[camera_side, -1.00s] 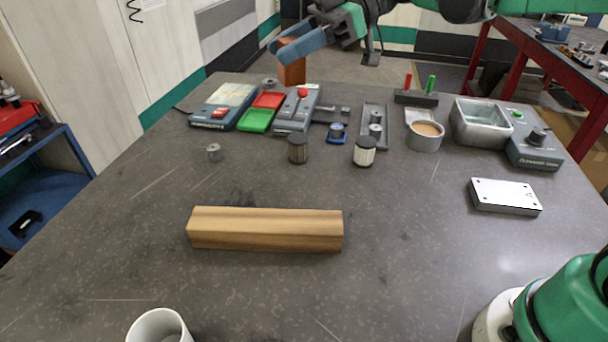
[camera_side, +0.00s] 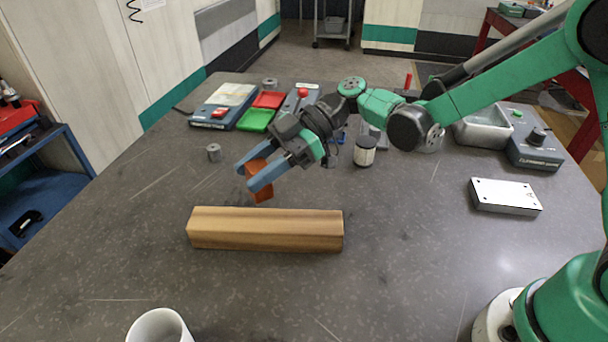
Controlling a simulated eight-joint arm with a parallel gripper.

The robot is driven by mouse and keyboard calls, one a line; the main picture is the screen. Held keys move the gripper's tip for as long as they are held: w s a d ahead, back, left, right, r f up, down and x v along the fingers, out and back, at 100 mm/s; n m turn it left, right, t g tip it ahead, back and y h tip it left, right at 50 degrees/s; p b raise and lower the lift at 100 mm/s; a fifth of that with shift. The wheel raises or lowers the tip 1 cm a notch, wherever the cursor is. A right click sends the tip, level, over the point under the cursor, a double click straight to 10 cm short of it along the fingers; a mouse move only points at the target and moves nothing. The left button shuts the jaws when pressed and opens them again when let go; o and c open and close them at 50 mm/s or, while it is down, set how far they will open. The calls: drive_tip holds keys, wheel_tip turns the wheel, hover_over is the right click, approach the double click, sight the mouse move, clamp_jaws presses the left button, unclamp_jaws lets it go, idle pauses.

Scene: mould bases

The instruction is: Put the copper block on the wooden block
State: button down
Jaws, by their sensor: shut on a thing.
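The copper block (camera_side: 258,183) is a small orange-brown block, slightly tilted, held between the blue fingers of my gripper (camera_side: 257,174). My gripper is shut on it, and the fingers cover part of its sides. The wooden block (camera_side: 265,230) is a long light-brown bar lying flat across the middle of the table. Its top is bare. In the picture the copper block appears just above the back edge of the wooden block, left of its middle. It looks apart from the wood; the exact gap in depth and height is hard to tell.
A white cup (camera_side: 160,326) stands at the front. A silver plate (camera_side: 505,196) lies on the right. A small grey cylinder (camera_side: 214,152), a black-and-white jar (camera_side: 365,152), and red and green trays (camera_side: 257,119) stand farther back. The table around the wooden block is clear.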

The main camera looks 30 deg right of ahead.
sight(262, 197)
drive_tip(key=shift+f, duration=2.6)
drive_tip(key=shift+c, duration=2.4)
unclamp_jaws()
drive_tip(key=shift+f, duration=0.15)
